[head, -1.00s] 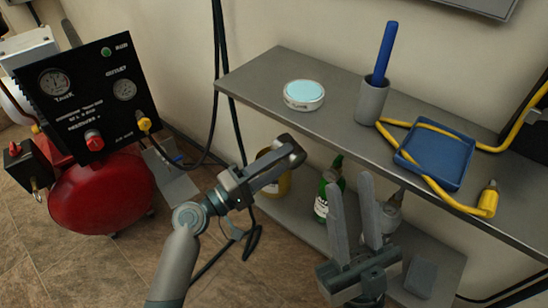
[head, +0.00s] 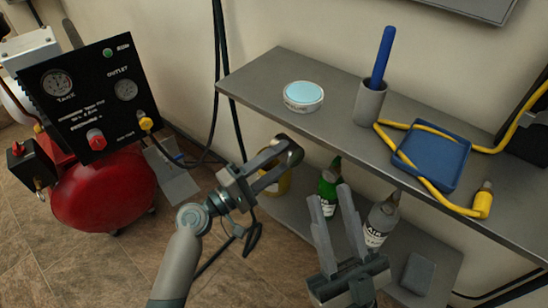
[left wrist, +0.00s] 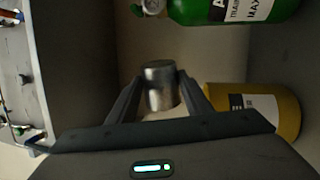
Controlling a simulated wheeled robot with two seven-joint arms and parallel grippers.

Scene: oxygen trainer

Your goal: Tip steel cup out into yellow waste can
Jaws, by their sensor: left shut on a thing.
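My left gripper (head: 277,167) is shut on the steel cup (head: 295,154), just below the front edge of the upper shelf. In the left wrist view the cup (left wrist: 160,86) sits between the two fingers, shiny and cylindrical. It looks tipped on its side; I cannot see whether anything is in it. The yellow waste can (head: 285,184) stands on the lower shelf, partly hidden behind and below my left gripper. In the left wrist view the can (left wrist: 285,108) is right of the cup, its label partly covered by my gripper. My right gripper (head: 329,197) is open and empty.
A green bottle (head: 328,190) and a grey bottle (head: 381,222) stand on the lower shelf near my right gripper. The upper shelf (head: 262,85) overhangs them, holding a round tin (head: 303,95), a grey holder (head: 370,103) and a blue tray (head: 433,157). A red compressor (head: 105,190) stands left.

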